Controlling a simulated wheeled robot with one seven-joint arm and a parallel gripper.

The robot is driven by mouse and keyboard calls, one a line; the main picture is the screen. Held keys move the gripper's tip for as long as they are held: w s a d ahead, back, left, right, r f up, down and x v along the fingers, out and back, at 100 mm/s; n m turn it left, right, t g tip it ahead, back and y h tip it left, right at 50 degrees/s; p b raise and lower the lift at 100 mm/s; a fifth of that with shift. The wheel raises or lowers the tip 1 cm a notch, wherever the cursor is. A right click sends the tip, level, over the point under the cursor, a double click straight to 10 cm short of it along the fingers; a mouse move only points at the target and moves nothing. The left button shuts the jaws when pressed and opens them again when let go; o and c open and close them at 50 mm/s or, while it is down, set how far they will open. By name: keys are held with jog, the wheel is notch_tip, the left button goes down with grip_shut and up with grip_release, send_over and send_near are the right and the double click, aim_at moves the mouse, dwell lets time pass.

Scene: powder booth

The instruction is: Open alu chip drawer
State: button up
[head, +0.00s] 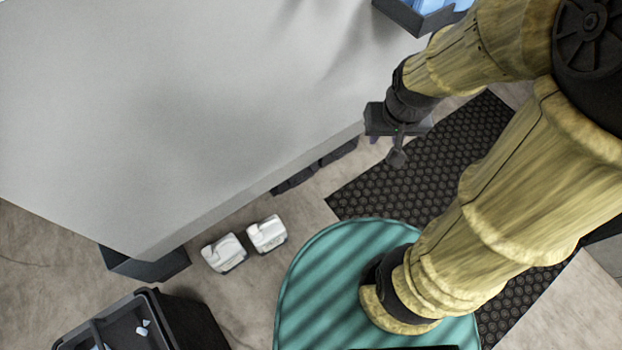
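My gripper (397,155) is a small dark shape at the end of my yellow arm, beside the right end of a large grey surface (180,100). It points down over the floor, and I cannot tell whether its fingers are open or shut. No drawer can be told for sure as the alu chip drawer. Dark box-like parts (318,170) show low under the edge of the grey surface, left of my gripper. A dark open container (402,14) with blue contents shows at the top edge, partly cut off. No handle or label is readable.
A black studded mat (380,196) lies on the floor beneath my arm. Two white jugs (267,234) (224,253) stand near the grey surface. A dark box (145,267) and a black bin (185,318) with scraps are at lower left. Bare floor lies between.

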jog(key=s+f+b+x, duration=0.1)
jog(key=s+b+x, duration=0.2)
jog(key=b+x, duration=1.55)
jog(key=s+b+x, duration=0.2)
jog(key=b+x, duration=1.6)
jog(key=x, duration=0.1)
jog(key=w+f+n+t+h+b, duration=0.1)
jog(key=w+f+n+t+b, duration=0.35)
jog(key=w+f, duration=0.9)
jog(key=w+f+n+t+b, duration=0.45)
jog(key=w+f, duration=0.65)
jog(key=f, duration=0.5)
jog(key=s+a+f+n+y+b, duration=0.1)
jog(key=s+a+f+n+y, duration=0.1)
jog(key=f+n, duration=0.3)
jog(key=s+a+f+n+y+b, duration=0.1)
jog(key=s+a+f+n+y, duration=0.1)
jog(key=f, duration=0.7)
jog(key=s+a+f+n+t+y+b, duration=0.1)
jog(key=a+f+n+y, duration=0.3)
jog(key=n, duration=0.5)
notch_tip(320, 180, down, 3)
jog(key=shift+s+a+f+y+b, duration=0.25)
jog(key=shift+s+y+b, duration=0.25)
jog(key=shift+y, duration=0.5)
